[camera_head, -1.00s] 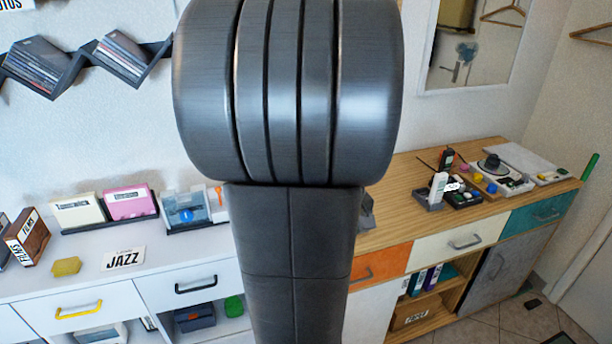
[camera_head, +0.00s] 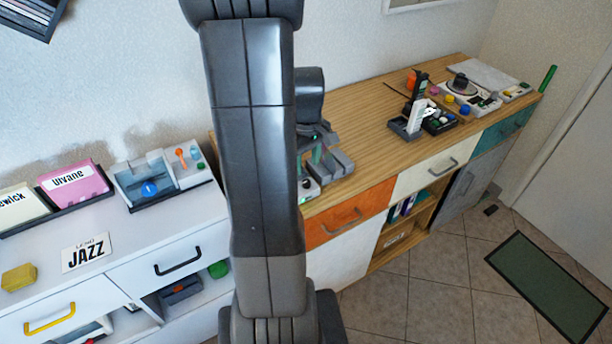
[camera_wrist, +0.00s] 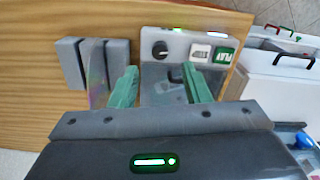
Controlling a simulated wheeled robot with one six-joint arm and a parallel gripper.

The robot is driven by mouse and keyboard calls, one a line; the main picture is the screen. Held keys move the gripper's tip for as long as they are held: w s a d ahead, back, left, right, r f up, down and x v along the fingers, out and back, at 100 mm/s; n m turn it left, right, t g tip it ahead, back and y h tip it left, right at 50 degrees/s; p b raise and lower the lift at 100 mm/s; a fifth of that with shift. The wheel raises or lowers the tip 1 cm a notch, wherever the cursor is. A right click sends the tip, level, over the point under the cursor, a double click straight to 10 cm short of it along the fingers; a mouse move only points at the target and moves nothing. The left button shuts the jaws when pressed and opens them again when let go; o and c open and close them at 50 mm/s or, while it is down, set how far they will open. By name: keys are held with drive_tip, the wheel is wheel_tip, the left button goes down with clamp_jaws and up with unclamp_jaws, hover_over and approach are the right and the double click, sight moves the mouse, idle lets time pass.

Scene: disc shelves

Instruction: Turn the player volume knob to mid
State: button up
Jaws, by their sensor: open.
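The player (camera_wrist: 150,88) is a light grey device with a dark clear-looking top, on the wooden cabinet top. Its black round volume knob (camera_wrist: 160,49) has a light pointer mark; its exact setting is too small to tell. Beside the knob are a white button (camera_wrist: 200,52) and a green PLAY button (camera_wrist: 223,56). My gripper (camera_wrist: 160,82) has two green fingers, open with nothing between them, above the player. The knob shows beyond the fingertips, roughly between them, apart from both. In the head view my gripper (camera_head: 317,152) is partly hidden by my arm, and the player (camera_head: 309,189) shows only in part.
A grey slotted rack (camera_wrist: 68,62) with a clear disc stands left of the player. In the head view, the wooden cabinet top (camera_head: 375,110) is clear towards a holder with dark upright items (camera_head: 405,128). A white cabinet (camera_head: 120,240) with disc cases stands at left.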

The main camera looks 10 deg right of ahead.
sight(307, 181)
drive_tip(key=shift+f, duration=3.05)
clamp_jaws()
